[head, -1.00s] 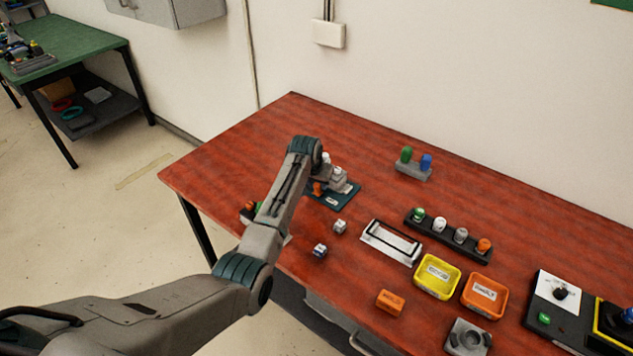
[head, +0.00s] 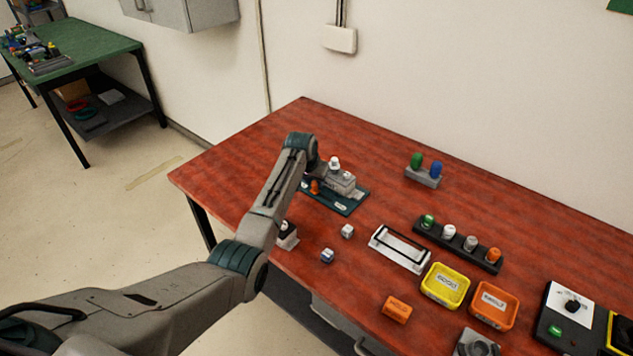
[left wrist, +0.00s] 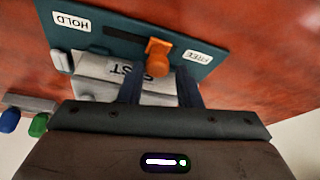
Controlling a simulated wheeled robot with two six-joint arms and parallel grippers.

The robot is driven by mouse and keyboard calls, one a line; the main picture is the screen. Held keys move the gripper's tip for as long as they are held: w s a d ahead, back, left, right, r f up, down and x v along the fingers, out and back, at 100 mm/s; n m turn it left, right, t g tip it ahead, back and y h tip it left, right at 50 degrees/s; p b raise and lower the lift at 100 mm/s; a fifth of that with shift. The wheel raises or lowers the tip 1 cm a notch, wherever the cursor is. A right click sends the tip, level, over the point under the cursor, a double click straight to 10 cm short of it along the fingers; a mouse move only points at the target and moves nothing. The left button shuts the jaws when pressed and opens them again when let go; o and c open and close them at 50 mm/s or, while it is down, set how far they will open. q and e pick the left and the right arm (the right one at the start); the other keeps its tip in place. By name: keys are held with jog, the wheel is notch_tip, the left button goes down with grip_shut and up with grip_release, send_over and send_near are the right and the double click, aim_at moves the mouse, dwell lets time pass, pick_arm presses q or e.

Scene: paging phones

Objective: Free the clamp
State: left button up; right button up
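The clamp is a grey block (head: 342,182) on a teal plate (head: 347,207) at the left part of the red table. Its orange knob (head: 314,187) shows beside my left arm. In the left wrist view the teal plate (left wrist: 117,50) carries HOLD (left wrist: 72,22) and FREE (left wrist: 203,57) labels with a dark slot. The orange knob (left wrist: 157,55) sits nearer the FREE label. My left gripper (left wrist: 160,88) is open, with its fingers apart; the knob shows in line with the gap. I cannot tell whether they touch it. My arm hides these fingers in the head view. My right gripper is out of view.
Two small dice-like cubes (head: 327,256) and a white tray with a black handle (head: 400,248) lie to the right. Further right are a dark peg rack (head: 456,243), a yellow bin (head: 445,285) and an orange bin (head: 493,305). A grey holder (head: 423,178) stands behind.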

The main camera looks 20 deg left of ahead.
pick_arm(q)
jog(key=shift+o, duration=1.2)
jog(key=shift+a, duration=0.1)
jog(key=shift+a+f, duration=0.1)
jog(key=shift+s+r, duration=0.2)
jog(key=shift+r, duration=0.3)
jog(key=b+v, duration=0.2)
jog(key=v, duration=0.7)
jog(key=shift+r, duration=0.35)
jog(key=shift+s+f, duration=0.1)
jog(key=shift+s, duration=0.05)
